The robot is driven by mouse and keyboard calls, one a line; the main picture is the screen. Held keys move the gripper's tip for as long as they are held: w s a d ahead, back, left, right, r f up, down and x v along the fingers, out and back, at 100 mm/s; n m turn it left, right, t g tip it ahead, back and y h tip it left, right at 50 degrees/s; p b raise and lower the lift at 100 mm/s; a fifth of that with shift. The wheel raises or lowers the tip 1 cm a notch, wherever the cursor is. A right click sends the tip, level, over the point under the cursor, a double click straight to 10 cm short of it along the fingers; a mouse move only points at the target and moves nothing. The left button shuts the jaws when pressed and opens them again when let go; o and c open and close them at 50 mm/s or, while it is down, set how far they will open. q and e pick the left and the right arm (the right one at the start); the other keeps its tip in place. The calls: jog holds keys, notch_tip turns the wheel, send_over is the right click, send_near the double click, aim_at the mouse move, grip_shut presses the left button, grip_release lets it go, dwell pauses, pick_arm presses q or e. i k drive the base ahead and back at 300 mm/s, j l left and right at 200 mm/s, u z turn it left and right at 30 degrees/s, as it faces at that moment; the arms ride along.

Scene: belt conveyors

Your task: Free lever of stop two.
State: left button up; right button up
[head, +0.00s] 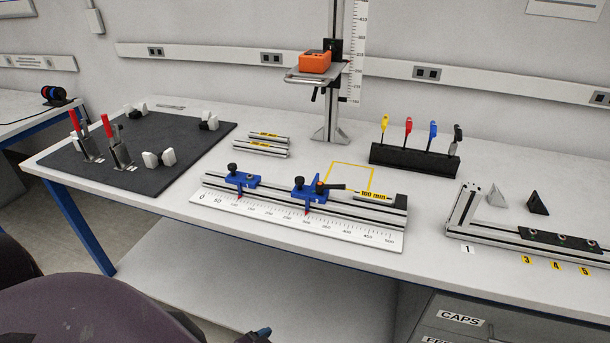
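A silver rail (270,198) with a white ruler (340,228) along its front lies on the table. Two blue stops sit on it. The left stop (240,181) has a black knob and a red pointer near the low end of the scale. The right stop (314,193), which I take as stop two, has a black knob, a red pointer near mid-scale, and a black lever (333,187) with an orange pivot. The lever points right, roughly along the rail. I cannot tell whether it is locked. Neither gripper can be made out.
A bar labelled 100 mm (374,194) lies right of the lever, by a yellow outline (370,165). Behind stand a black rack (412,161) of coloured tools and a column with an orange block (314,62). A dark mat (125,180) with clamps lies left, another profile (500,234) right.

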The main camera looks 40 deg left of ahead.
aim_at(320, 186)
jog(key=u, duration=1)
jog(key=i+j+z, duration=0.1)
jog(key=j, duration=0.25)
jog(key=i+j+z, duration=0.1)
jog(key=j, duration=0.2)
jog(key=i+j+z, duration=0.1)
jog(key=j, duration=0.25)
jog(key=i+j+z, duration=0.1)
jog(key=j, duration=0.25)
